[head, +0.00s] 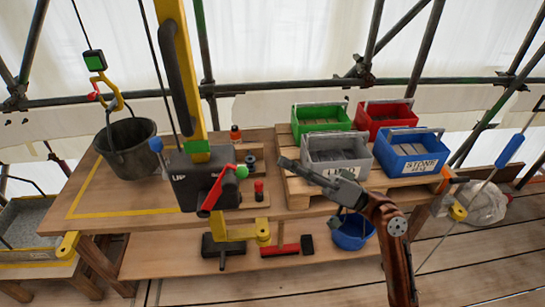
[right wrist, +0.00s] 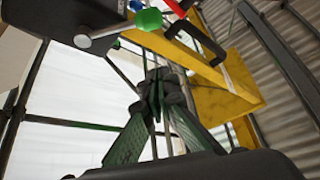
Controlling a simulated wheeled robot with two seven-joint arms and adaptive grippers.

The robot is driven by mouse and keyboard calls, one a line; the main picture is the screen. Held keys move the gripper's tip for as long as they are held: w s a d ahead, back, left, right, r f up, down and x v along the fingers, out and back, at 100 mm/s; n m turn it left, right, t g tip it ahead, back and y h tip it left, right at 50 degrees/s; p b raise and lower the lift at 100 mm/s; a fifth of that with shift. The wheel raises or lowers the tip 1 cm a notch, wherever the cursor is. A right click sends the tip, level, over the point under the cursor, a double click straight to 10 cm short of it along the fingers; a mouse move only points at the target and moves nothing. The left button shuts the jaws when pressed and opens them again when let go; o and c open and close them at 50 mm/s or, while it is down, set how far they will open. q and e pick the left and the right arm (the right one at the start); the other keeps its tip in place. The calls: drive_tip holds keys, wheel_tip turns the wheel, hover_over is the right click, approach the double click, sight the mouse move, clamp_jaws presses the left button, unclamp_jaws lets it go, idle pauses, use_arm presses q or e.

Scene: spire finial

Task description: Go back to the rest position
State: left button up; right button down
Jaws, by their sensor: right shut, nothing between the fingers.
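My right gripper (head: 284,163) reaches in from the lower right in the head view, its brown arm bent at the elbow. Its fingers point left, in front of the grey crate (head: 338,150) and to the right of the winch box's green knob (head: 241,172). In the right wrist view its green finger pads meet at the tips (right wrist: 158,88), with nothing between them. The green knob (right wrist: 149,19) shows there above the fingertips. My left gripper is not in view.
The black winch box (head: 190,190) with a red lever (head: 213,192) is on the yellow post (head: 180,70). A black bucket (head: 128,147) hangs at the left. Green (head: 321,115), red (head: 388,113) and blue (head: 412,149) crates stand on the pallet.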

drive_tip(key=shift+v, duration=0.75)
drive_tip(key=shift+d+r, duration=0.1)
